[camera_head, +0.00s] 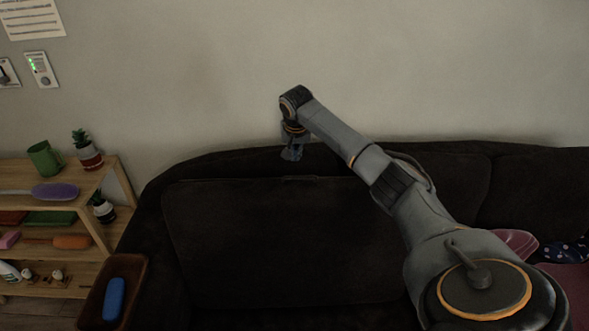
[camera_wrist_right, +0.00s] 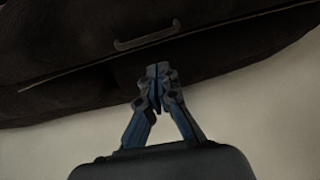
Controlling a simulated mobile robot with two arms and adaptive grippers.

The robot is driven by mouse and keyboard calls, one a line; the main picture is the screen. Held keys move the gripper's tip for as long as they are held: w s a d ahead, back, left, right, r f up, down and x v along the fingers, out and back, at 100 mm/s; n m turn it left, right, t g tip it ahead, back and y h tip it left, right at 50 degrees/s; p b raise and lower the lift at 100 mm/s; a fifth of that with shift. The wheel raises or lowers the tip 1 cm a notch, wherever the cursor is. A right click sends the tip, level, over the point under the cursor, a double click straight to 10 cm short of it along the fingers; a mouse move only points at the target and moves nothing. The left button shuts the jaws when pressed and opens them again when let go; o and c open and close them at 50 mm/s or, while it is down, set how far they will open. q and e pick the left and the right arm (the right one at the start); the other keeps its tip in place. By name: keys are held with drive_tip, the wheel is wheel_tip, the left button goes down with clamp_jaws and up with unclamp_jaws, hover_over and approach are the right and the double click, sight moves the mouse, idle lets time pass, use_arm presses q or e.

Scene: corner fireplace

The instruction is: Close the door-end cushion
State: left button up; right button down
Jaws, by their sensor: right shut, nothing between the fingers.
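A dark sofa cushion (camera_head: 270,245) stands raised at the left part of the dark sofa, its broad face toward me. I take it for the door-end cushion; no door is in view. A thin handle (camera_head: 300,179) is on its top edge, and it shows clearly in the wrist view (camera_wrist_right: 147,39). My right gripper (camera_head: 291,154) is just behind and above that edge, pointing down in front of the wall. In the wrist view its shut fingertips (camera_wrist_right: 158,70) are close to the edge, apart from the handle. Contact with the cushion cannot be told. My left gripper is not in view.
A wooden shelf (camera_head: 120,172) at the left holds a green mug (camera_head: 45,158), potted plants and brushes. A brown tray (camera_head: 137,272) with a blue item (camera_head: 114,299) is by the sofa's left arm. Pink and dotted cushions (camera_head: 565,250) lie at right. The wall is close behind.

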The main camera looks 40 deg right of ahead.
hover_over(295, 184)
wheel_tip(295, 184, down, 9)
drive_tip(key=shift+w+p, duration=0.1)
drive_tip(key=shift+p, duration=0.2)
idle(0.4)
